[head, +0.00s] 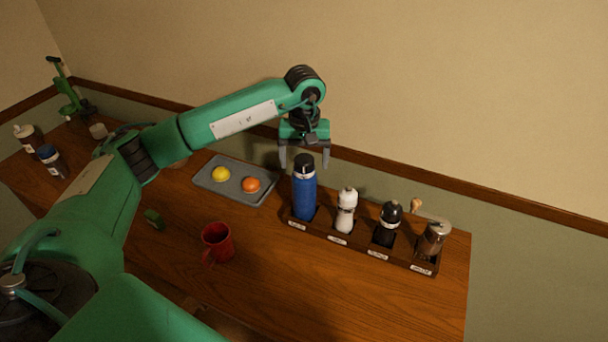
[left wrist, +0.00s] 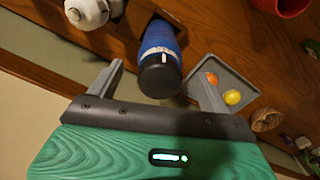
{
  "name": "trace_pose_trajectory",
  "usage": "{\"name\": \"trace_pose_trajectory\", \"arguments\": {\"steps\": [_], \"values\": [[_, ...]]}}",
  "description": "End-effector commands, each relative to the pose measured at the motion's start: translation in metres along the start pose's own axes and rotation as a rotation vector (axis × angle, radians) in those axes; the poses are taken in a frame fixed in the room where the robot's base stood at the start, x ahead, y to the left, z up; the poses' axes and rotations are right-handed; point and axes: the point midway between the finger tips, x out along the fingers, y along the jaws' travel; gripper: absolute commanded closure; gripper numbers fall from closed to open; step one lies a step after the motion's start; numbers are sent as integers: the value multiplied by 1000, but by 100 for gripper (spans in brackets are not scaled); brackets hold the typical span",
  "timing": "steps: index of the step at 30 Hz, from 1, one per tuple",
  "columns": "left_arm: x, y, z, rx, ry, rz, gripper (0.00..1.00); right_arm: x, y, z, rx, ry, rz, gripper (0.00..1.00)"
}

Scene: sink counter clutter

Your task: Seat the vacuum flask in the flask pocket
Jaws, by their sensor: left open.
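The vacuum flask (head: 304,190) is blue with a black cap. It stands upright in the leftmost pocket of the dark wooden rack (head: 362,252), and its base is hidden by the rack's front. My left gripper (head: 305,164) is open above and just behind the flask's cap. In the left wrist view the flask (left wrist: 160,50) shows cap-on between the two open fingers of my left gripper (left wrist: 160,82), and I see no grip on it. My right gripper is not in view.
The rack also holds a white shaker (head: 346,212), a black-topped mill (head: 387,224) and a metal-topped jar (head: 433,238). A grey tray (head: 228,191) with a lemon and an orange lies left of it. A red mug (head: 217,243) stands in front. The front right tabletop is clear.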

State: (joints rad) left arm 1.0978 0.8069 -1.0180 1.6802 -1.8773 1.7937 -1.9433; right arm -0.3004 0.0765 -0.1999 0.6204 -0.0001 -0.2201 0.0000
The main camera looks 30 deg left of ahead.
Motion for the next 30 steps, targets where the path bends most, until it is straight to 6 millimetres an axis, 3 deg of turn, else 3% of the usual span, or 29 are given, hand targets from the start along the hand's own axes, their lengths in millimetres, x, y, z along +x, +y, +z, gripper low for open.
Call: {"name": "trace_pose_trajectory", "arguments": {"steps": [6, 12, 30], "values": [[-41, 0, -1, 1, 3, 2, 19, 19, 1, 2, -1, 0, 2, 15], [-64, 0, 0, 0, 0, 1, 19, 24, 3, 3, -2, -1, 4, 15], [-71, 0, 0, 0, -1, 0, 19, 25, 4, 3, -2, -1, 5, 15]]}}
